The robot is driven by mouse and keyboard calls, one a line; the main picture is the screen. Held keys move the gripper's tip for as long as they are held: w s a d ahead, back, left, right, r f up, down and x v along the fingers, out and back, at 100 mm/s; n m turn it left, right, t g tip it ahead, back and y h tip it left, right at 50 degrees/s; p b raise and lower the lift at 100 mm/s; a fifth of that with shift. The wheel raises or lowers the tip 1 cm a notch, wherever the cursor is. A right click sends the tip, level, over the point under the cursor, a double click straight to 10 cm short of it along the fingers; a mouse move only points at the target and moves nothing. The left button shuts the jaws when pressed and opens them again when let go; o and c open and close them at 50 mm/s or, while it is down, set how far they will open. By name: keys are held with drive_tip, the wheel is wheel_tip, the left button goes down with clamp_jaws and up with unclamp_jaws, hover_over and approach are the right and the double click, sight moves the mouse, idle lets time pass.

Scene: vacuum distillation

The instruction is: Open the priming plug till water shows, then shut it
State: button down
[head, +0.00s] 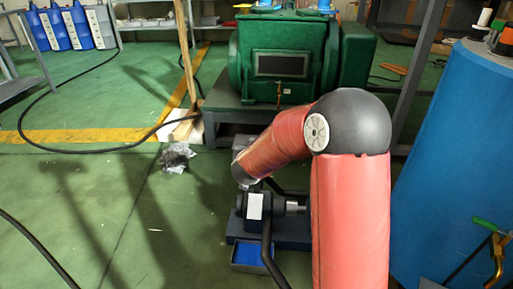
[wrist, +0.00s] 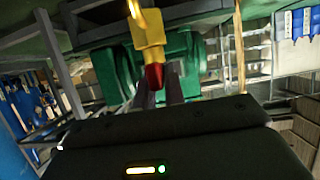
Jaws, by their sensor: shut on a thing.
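In the wrist view my gripper (wrist: 160,85) reaches up from its dark body, with its two fingers close together. A yellow piece with a red end (wrist: 151,40) shows at the fingertips, the red end by the fingers. I cannot tell for sure whether it is the priming plug. In the head view my arm bends down over a small dark pump (head: 258,205) with a white label. My gripper is hidden there behind my arm, as is much of the pump. No water can be made out.
A blue tray (head: 248,257) lies in front of the pump. A large green machine (head: 282,62) stands behind it on a grey base. A blue tank (head: 455,165) is close on the right. A wooden post (head: 186,55) and black hoses (head: 75,150) are left.

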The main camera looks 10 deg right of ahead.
drive_tip(key=c, duration=1.5)
unclamp_jaws()
drive_tip(key=p+v, duration=0.1)
drive_tip(key=v, duration=0.6)
drive_tip(key=shift+s+a+r, duration=0.1)
drive_tip(key=shift+s, duration=0.25)
